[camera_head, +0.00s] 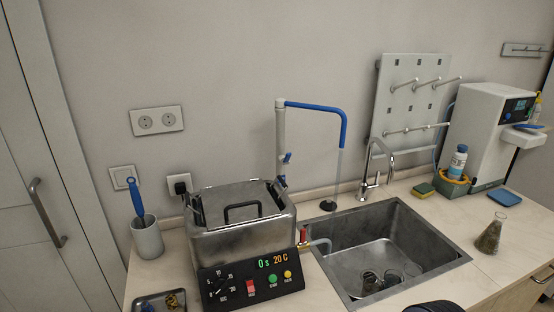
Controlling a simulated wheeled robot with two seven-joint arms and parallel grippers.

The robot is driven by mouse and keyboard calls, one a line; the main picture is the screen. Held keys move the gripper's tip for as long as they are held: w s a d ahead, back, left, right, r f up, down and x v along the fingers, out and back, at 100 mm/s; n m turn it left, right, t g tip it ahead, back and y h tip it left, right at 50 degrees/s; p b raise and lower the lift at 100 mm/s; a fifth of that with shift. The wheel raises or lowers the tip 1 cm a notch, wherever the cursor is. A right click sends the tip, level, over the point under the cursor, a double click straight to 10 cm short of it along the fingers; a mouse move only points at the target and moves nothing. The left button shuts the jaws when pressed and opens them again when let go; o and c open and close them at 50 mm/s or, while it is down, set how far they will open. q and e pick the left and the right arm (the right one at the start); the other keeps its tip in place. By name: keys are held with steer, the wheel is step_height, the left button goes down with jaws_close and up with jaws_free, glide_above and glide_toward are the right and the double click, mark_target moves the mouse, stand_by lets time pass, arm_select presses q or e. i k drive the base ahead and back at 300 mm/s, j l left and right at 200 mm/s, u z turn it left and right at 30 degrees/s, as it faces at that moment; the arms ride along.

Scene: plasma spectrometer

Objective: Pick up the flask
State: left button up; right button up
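The flask (491,234) is a clear conical glass flask with brownish contents. It stands upright on the counter at the right, beside the sink's right edge. Neither gripper shows in the head view. A dark rounded shape, probably part of my own arm, pokes in at the bottom edge below the sink, apart from the flask. Nothing touches the flask.
The sink (425,243), holding several dark vessels, lies left of the flask. A water bath (243,246) stands further left. Behind the flask are a white instrument (489,128), a bottle (457,162) and a blue sponge (504,197). Counter around the flask is clear.

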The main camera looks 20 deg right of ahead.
mark_target(487, 241)
steer(key=l+z, duration=0.1)
steer(key=z, duration=0.3)
steer(key=k+l+z, duration=0.1)
steer(key=z, duration=0.35)
steer(key=l+z, duration=0.1)
steer(key=z, duration=0.3)
steer(key=l+z, duration=0.15)
steer(key=z, duration=0.3)
steer(key=l+z, duration=0.1)
steer(key=z, duration=0.3)
steer(key=i+l+u, duration=0.15)
steer(key=i+l, duration=0.45)
steer(key=i, duration=0.2)
steer(key=i+l+u, duration=0.1)
steer(key=i+l, duration=0.65)
steer(key=i+j, duration=0.05)
